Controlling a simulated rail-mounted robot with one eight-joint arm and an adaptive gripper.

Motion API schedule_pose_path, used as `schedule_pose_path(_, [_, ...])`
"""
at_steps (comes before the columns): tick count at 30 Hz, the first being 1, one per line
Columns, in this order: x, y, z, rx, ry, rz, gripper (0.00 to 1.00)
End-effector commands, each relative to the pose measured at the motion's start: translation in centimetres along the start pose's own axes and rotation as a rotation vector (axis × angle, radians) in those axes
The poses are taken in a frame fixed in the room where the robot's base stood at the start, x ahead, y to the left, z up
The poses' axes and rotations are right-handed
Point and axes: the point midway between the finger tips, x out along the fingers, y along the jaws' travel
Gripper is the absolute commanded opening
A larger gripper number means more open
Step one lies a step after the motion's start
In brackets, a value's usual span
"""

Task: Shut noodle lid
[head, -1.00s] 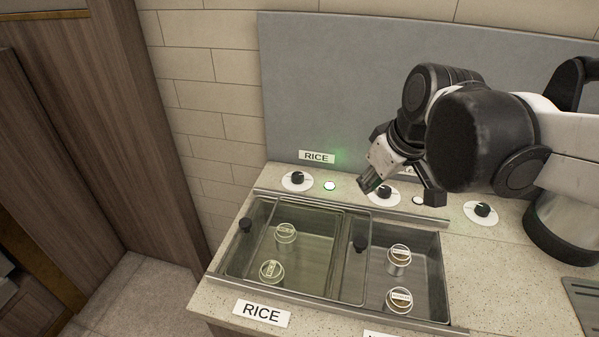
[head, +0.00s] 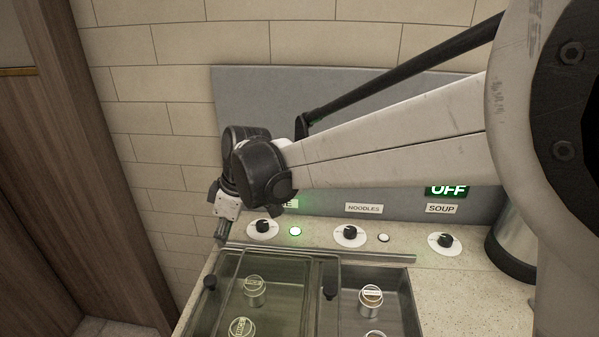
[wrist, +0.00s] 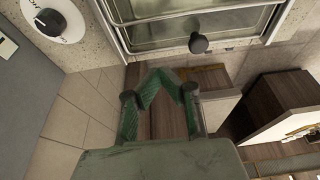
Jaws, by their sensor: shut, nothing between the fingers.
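The noodle well (head: 400,310), on the right, is largely uncovered, with metal canisters (head: 371,297) inside. A clear glass lid with a black knob (head: 330,292) reaches from the well's left edge over the rice well. Overlapping glass (head: 285,285) covers the rice well, and another black knob (head: 209,283) is at its left edge. My gripper (head: 221,240) is shut and empty, above the counter's back left corner, apart from both knobs. In the wrist view its fingers (wrist: 163,78) point toward a glass lid with a black knob (wrist: 198,43), apparently the left one.
Control dials stand behind the wells: rice (head: 263,227), noodles (head: 349,236) and soup (head: 445,242). A green-lit button (head: 295,231) is beside the rice dial. A grey backsplash (head: 240,100) rises behind. A steel pot (head: 510,245) stands at right. Open floor lies left of the counter.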

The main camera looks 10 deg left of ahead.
Motion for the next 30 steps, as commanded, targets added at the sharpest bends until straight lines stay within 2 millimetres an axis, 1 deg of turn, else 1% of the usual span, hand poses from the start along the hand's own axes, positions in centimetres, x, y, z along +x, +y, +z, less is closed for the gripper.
schedule_pose_path(12, [7.6,0.0,0.1,0.001,0.000,0.000,0.00])
schedule_pose_path(15, [9.2,0.0,0.1,0.002,0.000,0.000,0.00])
schedule_pose_path(16, [8.6,0.0,0.8,0.005,0.000,0.002,0.00])
schedule_pose_path(21, [7.8,0.0,2.9,0.005,0.000,0.002,0.00])
schedule_pose_path(25, [7.5,0.0,3.6,0.004,0.000,0.001,0.00])
schedule_pose_path(30, [7.5,0.0,3.9,0.003,0.000,0.001,0.00])
